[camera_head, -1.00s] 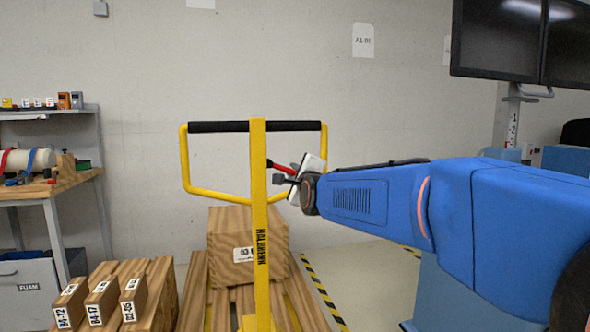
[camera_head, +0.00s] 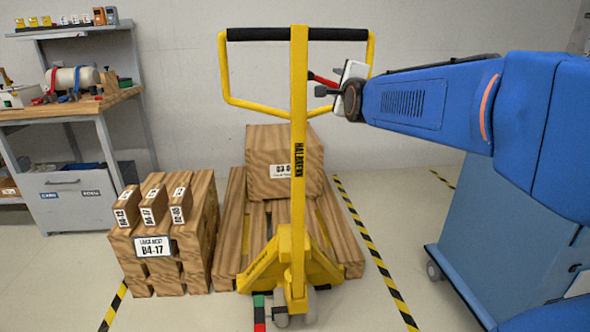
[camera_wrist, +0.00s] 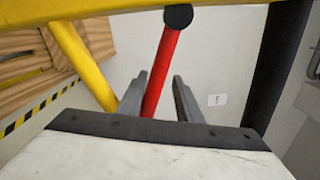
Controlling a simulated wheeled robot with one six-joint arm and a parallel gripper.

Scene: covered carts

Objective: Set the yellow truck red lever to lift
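The yellow truck (camera_head: 299,180) stands upright with its black-gripped handle loop at the top. Its red lever (camera_head: 322,80) sticks out from the upper mast, to the right in the head view. In the wrist view the red lever (camera_wrist: 163,70) runs from a dark round end at the top down between my fingers. My gripper (camera_wrist: 160,95) is open, with one finger on each side of the lever and a gap showing at the right finger. In the head view my gripper (camera_head: 328,88) is at the lever, partly hidden by its own white body.
A wooden crate (camera_head: 285,170) sits on a wooden pallet (camera_head: 350,250) behind the mast. A stack of wooden blocks (camera_head: 160,245) stands to the left, and a workbench (camera_head: 60,112) farther left. Striped floor tape (camera_head: 375,255) runs on the right.

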